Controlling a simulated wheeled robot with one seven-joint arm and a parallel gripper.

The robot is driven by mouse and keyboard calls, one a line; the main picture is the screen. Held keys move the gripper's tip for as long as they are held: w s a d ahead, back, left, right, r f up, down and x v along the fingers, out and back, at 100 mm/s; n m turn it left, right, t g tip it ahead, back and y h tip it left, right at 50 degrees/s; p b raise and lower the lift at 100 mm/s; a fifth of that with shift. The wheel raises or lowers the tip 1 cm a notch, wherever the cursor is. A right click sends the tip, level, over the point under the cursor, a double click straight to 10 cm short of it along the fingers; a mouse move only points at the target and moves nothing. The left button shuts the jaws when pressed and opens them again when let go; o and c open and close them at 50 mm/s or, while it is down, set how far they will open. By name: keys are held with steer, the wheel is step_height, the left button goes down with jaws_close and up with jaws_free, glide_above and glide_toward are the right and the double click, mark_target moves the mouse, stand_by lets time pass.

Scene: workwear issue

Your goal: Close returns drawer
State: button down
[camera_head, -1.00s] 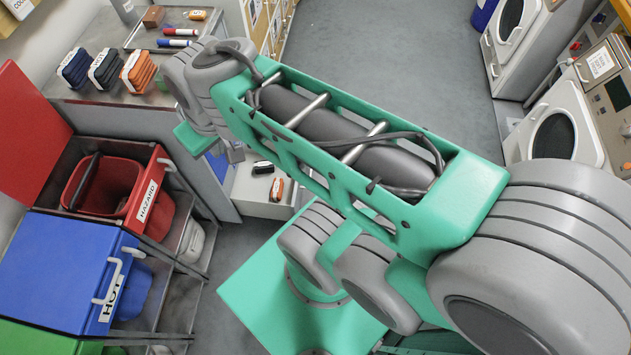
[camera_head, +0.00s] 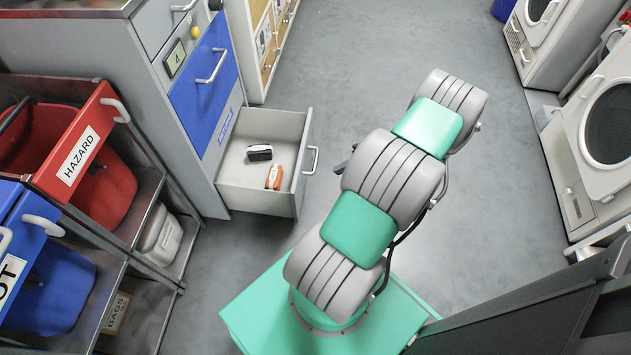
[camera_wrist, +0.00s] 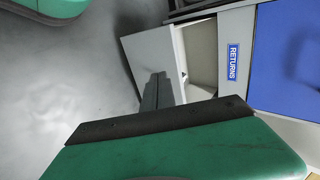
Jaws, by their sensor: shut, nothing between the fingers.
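The returns drawer (camera_head: 254,202) stands pulled out at the bottom of the grey cabinet, its grey bar handle (camera_head: 312,160) facing right in the head view. A black folded item (camera_head: 259,152) and an orange one (camera_head: 274,177) lie inside. The blue RETURNS label (camera_wrist: 233,62) is on the cabinet beside the opening in the wrist view. My gripper (camera_wrist: 158,90) is shut and empty, in front of the drawer's front panel (camera_wrist: 150,52); I cannot tell whether it touches. In the head view my arm hides most of the gripper, and only a dark part shows right of the handle.
A rack with a red HAZARD bin (camera_head: 95,165) and a blue bin (camera_head: 60,290) stands at left. White machines (camera_head: 600,140) line the right.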

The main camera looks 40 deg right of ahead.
mark_target(298, 178)
steer(key=b+x, duration=0.1)
steer(key=x, duration=0.3)
steer(key=w+a+r+b+x, duration=0.1)
steer(key=x, duration=0.3)
steer(key=r+b+x, duration=0.1)
steer(key=x, duration=0.3)
steer(key=shift+w+a+b, duration=0.3)
steer(key=shift+w+a, duration=0.05)
steer(key=shift+w, duration=0.1)
